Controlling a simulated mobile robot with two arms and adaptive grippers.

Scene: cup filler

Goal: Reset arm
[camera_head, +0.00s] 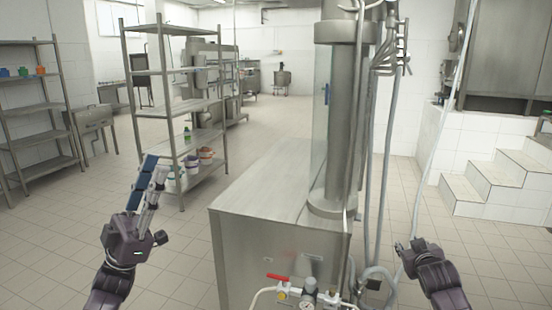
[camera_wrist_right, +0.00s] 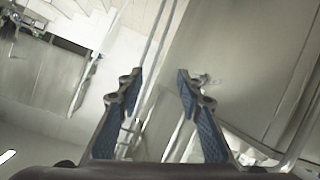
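My left gripper (camera_head: 155,167) is raised in the left part of the head view, its fingers pointing up and away. A blue inner pad shows on one finger, with the grey finger beside it; they look apart with nothing between them. My right gripper (camera_head: 404,243) is low at the right of the head view, its fingers foreshortened. In the right wrist view its two blue-padded fingers (camera_wrist_right: 158,78) are spread with only background between them. Both grippers appear clear of the surroundings.
A steel filling machine (camera_head: 265,185) stands ahead between my arms, with a red-handled valve (camera_head: 278,277) and hoses at its front. A shelf rack (camera_head: 180,105) is behind my left gripper. White steps (camera_head: 490,185) are at the right. Tiled floor is open at the left.

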